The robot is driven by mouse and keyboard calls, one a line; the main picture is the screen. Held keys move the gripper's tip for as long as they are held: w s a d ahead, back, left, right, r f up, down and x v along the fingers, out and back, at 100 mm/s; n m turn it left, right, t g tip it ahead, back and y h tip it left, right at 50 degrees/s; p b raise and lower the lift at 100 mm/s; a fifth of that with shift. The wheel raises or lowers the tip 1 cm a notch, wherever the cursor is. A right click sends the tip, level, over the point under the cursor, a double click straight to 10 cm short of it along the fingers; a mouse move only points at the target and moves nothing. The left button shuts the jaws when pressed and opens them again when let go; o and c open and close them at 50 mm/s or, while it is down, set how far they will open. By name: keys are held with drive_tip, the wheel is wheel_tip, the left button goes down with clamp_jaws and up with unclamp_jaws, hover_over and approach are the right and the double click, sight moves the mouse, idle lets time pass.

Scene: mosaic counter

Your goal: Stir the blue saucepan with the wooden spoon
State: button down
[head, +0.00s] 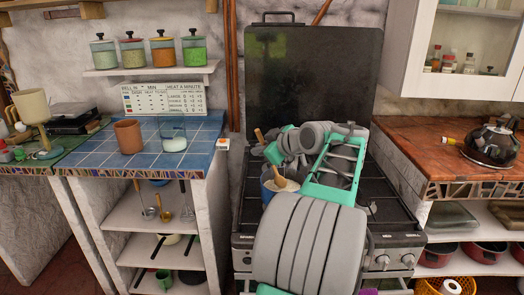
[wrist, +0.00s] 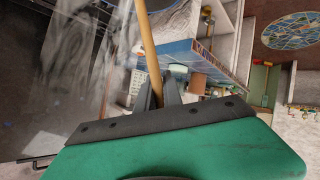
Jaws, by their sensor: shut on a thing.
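The black stove (head: 394,207) has a raised dark lid (head: 310,80) behind it. Left is a blue-tiled counter (head: 95,153) with a terracotta cup (head: 128,136) and a glass jar (head: 173,134). Right is a wooden counter (head: 415,150) with a black kettle (head: 491,146).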

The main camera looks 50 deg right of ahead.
wheel_tip(320, 180, up, 11)
drive_tip(key=a+p, duration=0.2)
drive_tip(key=p, duration=0.4)
drive_tip(key=shift+w+a, duration=0.4)
drive_tip(key=shift+w, duration=0.05)
